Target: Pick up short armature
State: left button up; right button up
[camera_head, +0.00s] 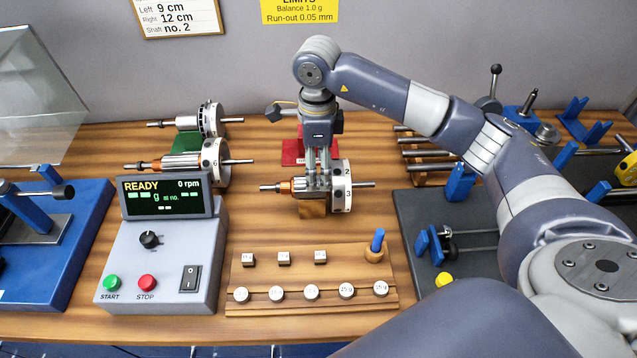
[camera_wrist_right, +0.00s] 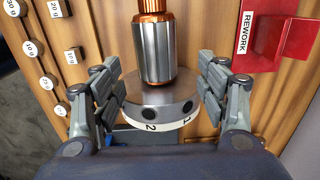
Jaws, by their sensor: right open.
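An armature with a steel core, copper windings and a numbered disc (camera_head: 341,186) lies on a wooden block (camera_head: 312,208) in the middle of the bench. My right gripper (camera_head: 318,180) points down over it. In the right wrist view the open fingers (camera_wrist_right: 160,95) stand on both sides of the armature's disc and core (camera_wrist_right: 158,52), with gaps visible between. Two more armatures lie on green stands at the left, one at the back (camera_head: 210,121) and one nearer (camera_head: 214,163). Which of them is the short one I cannot tell for sure. My left gripper is not in view.
A red REWORK tray (camera_head: 292,155) stands behind the armature. A control box (camera_head: 160,262) reading READY is at front left. A wooden rack (camera_head: 250,309) of weights is in front. Shafts on a rack (camera_head: 419,178) and a dark fixture plate (camera_head: 470,272) are at right.

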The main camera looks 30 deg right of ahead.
aim_at(318, 186)
jog(key=f, duration=0.1)
jog(key=f+p, duration=0.1)
jog(key=f, duration=0.1)
jog(key=f+p, duration=0.1)
jog(key=shift+a+f, duration=0.15)
jog(key=shift+a, duration=0.15)
jog(key=shift+f, duration=0.25)
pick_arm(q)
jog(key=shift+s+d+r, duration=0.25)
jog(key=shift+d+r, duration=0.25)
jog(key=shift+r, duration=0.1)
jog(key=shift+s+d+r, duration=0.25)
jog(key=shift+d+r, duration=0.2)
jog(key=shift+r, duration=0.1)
pick_arm(e)
jog(key=shift+f, duration=0.1)
jog(key=shift+c, duration=0.7)
jog(key=c, duration=1.3)
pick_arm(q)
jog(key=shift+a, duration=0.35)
